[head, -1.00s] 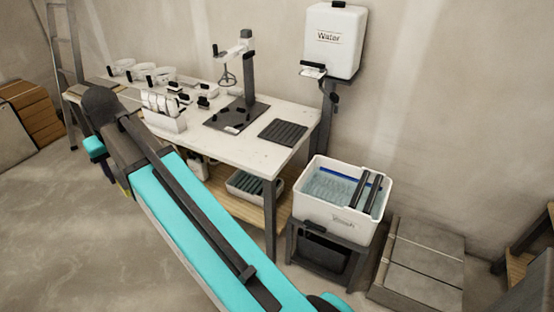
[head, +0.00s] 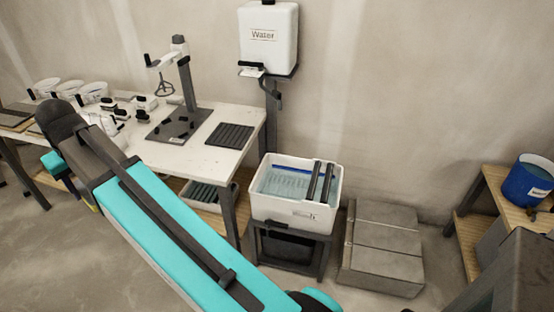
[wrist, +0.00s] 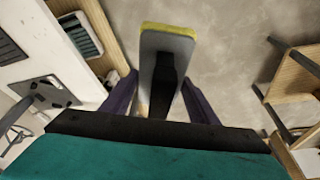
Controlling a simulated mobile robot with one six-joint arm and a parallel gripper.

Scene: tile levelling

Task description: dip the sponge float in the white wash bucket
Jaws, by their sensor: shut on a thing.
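The white wash bucket (head: 262,210) stands on a dark stand right of the worktable in the head view. It holds clear water, with a blue strip and two dark rollers across its right side. In the wrist view the sponge float (wrist: 165,45) has a grey plate edged with yellow sponge and a dark handle. My gripper (wrist: 160,100) is shut on the float's handle, with a purple finger on each side. The float is held over bare floor, apart from the bucket.
The white worktable (head: 215,165) with a mixer stand and tubs lies at left. A white water tank (head: 268,38) hangs above the bucket. Grey stacked slabs (head: 383,260) lie right of the bucket. A blue bucket (head: 528,182) stands on a wooden shelf at far right.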

